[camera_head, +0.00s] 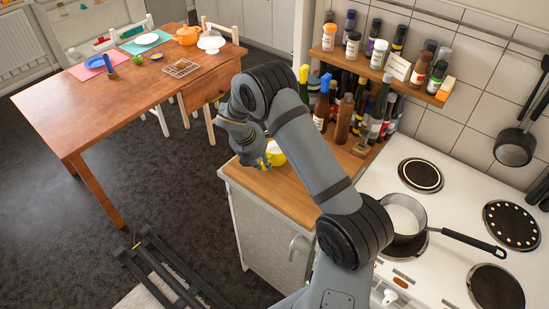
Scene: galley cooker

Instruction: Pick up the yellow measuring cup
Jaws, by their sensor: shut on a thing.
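The yellow measuring cup (276,153) is over the wooden counter (285,192), left of the bottles. Its inside looks pale, and part of it is hidden by my gripper. My gripper (265,161) is at the cup's left side, shut on it. The fingertips are small and partly hidden here. I cannot tell whether the cup touches the counter or is just above it.
Several bottles (343,118) stand behind the cup, below a spice shelf (377,66). A saucepan (403,215) sits on the white cooker (448,257) at right. A wooden table (130,95) with dishes stands at upper left. Dark floor lies between.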

